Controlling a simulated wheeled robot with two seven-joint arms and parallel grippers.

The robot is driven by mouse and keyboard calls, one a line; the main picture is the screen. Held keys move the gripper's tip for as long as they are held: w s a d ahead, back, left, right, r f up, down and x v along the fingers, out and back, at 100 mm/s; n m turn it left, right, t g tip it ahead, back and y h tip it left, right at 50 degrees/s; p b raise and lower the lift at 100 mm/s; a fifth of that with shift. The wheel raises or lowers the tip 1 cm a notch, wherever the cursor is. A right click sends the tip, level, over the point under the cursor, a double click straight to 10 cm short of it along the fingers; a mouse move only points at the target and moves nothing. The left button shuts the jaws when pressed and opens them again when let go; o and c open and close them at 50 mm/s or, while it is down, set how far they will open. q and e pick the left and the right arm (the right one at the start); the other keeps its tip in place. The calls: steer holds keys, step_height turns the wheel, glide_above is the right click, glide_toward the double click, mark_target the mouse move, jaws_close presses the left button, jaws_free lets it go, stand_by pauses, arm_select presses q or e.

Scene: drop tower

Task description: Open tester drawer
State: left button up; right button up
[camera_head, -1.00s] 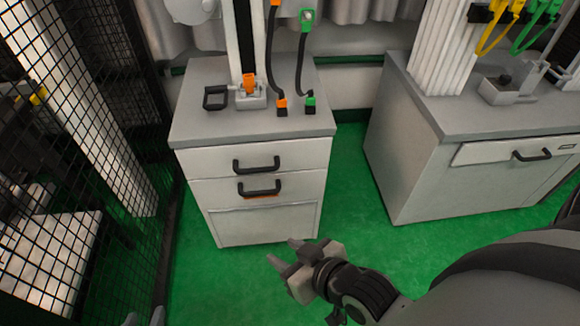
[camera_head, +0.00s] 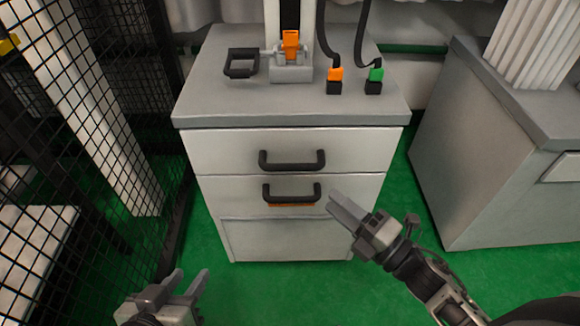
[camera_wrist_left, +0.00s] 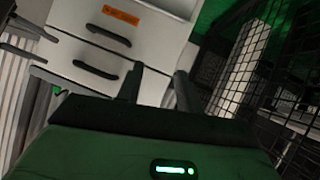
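The tester cabinet (camera_head: 290,240) stands ahead with two shut drawers. The upper drawer (camera_head: 225,152) has a black handle (camera_head: 292,163). The lower drawer (camera_head: 225,195) has a black handle (camera_head: 291,196) with an orange label (camera_head: 292,206) under it. My left gripper (camera_head: 187,274) is open and empty, low and left of the cabinet front. In the left wrist view the drawer fronts (camera_wrist_left: 75,50) appear upside down beyond the open fingers (camera_wrist_left: 158,80). My right gripper (camera_head: 334,202) is just right of the lower handle in the picture, apart from it; its finger gap is unclear.
A black mesh fence (camera_head: 60,130) runs along the left. A second cabinet (camera_head: 475,170) stands at the right. Green floor (camera_head: 400,240) lies between them. The cabinet top holds an orange-clipped fixture (camera_head: 290,65), a black handle (camera_head: 241,63) and cable plugs (camera_head: 336,80).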

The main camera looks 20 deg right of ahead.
mark_target(296, 171)
steer(key=x, duration=1.2)
steer(key=shift+w+a+b, duration=0.15)
steer(key=shift+w+b, duration=0.2)
jaws_close()
